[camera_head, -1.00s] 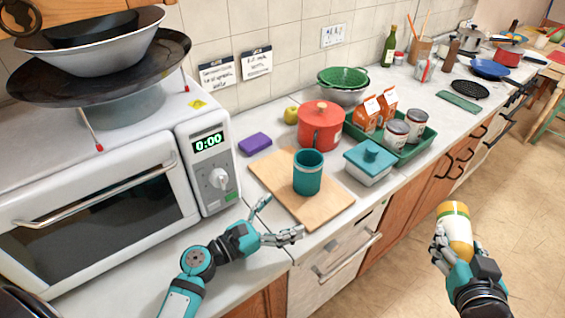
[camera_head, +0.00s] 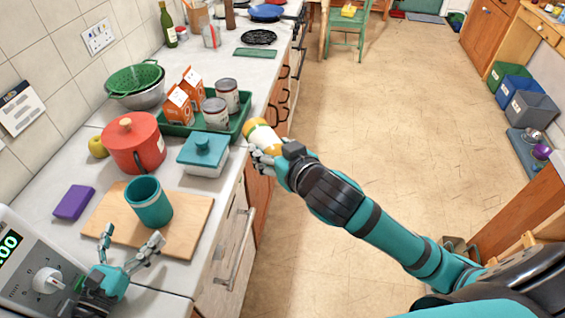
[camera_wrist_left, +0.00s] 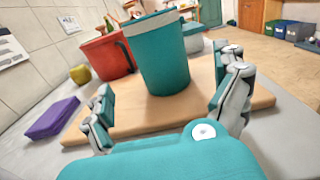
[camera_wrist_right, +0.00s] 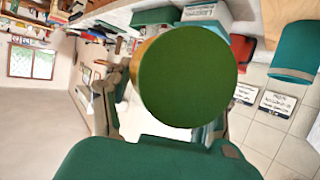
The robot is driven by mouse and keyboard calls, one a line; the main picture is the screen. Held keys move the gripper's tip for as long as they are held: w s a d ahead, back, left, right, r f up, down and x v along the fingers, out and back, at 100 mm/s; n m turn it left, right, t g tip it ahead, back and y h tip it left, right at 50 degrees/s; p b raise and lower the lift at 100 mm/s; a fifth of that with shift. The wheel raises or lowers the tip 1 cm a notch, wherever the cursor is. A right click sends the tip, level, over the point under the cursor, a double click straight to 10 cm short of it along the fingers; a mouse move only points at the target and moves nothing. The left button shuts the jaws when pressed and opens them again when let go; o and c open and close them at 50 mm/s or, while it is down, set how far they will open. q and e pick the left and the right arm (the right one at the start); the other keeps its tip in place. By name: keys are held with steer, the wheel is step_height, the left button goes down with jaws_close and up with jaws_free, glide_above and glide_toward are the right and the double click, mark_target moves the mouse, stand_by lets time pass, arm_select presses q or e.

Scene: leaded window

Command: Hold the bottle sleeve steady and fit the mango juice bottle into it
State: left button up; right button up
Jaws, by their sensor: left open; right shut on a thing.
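The bottle sleeve (camera_head: 149,203) is a teal open-topped cylinder standing upright on a wooden board; it also shows in the left wrist view (camera_wrist_left: 165,58). My left gripper (camera_head: 132,240) is open, its fingers spread just in front of the sleeve, seemingly not touching it. My right gripper (camera_head: 264,155) is shut on the mango juice bottle (camera_head: 259,134), which has a yellow end and a white band. It holds the bottle tilted, off the counter's front edge, to the right of the sleeve. In the right wrist view a round green face of the bottle (camera_wrist_right: 187,76) fills the middle.
The wooden board (camera_head: 188,228) has bare room right of the sleeve. Behind stand a red pot (camera_head: 134,150), a teal lidded dish (camera_head: 204,158) and a green tray (camera_head: 236,131) with cans and cartons. A purple sponge (camera_head: 74,202) lies left. The microwave (camera_head: 35,270) is front left.

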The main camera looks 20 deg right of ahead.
mark_target(157, 193)
steer(key=w+a+f+n+g+y, duration=0.35)
steer(key=w+a+n+y, duration=0.5)
steer(key=a, duration=0.35)
arm_select(q)
steer(key=shift+w+d, duration=0.15)
steer(key=shift+w, duration=0.05)
steer(key=x, duration=1.1)
steer(key=shift+w+d, duration=0.2)
arm_select(e)
steer(key=a+r+n+g+y, duration=0.1)
steer(key=a+r+n+g, duration=0.4)
steer(key=a+g, duration=0.1)
steer(key=a+r+n+g+y, duration=0.2)
steer(key=a+r+n+g, duration=0.3)
steer(key=a, duration=0.4)
steer(key=shift+s+a+n+g, duration=0.4)
steer(key=shift+n+g, duration=0.35)
steer(key=shift+g, duration=0.5)
steer(key=shift+d+r+y, duration=0.1)
steer(key=shift+y, duration=0.15)
arm_select(q)
steer(key=c, duration=1.1)
